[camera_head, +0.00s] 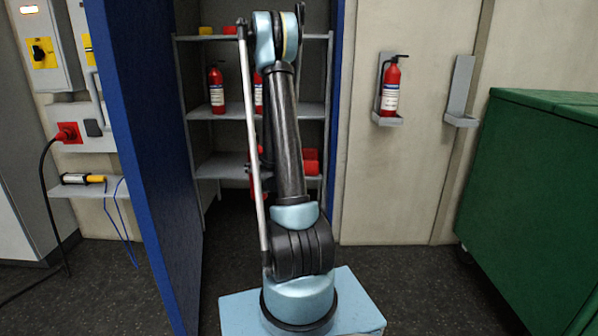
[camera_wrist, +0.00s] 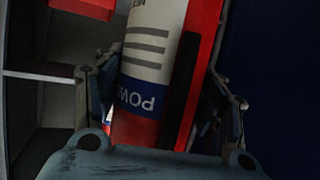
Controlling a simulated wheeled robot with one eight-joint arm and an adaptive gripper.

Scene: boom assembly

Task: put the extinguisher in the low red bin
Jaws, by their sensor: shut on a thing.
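A red extinguisher (camera_wrist: 150,60) with a white and blue label fills the middle of the wrist view, tilted. Its label lettering is upside down there. My gripper (camera_wrist: 165,70) is shut on its body, a finger on either side. In the head view my arm mostly hides the gripper; a red patch (camera_head: 257,187) beside the arm may be the held extinguisher. A red bin-like thing (camera_head: 311,160) stands on the low cabinet shelf, partly hidden by my arm. A red edge with a dark slot (camera_wrist: 85,7) at the wrist view's top left may be the same bin.
Red extinguishers (camera_head: 217,90) stand on the middle shelf (camera_head: 200,113). The open blue cabinet door (camera_head: 150,150) bounds the left. Another extinguisher (camera_head: 390,88) sits in a wall bracket beside an empty bracket (camera_head: 460,90). A green cabinet (camera_head: 535,190) stands at right.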

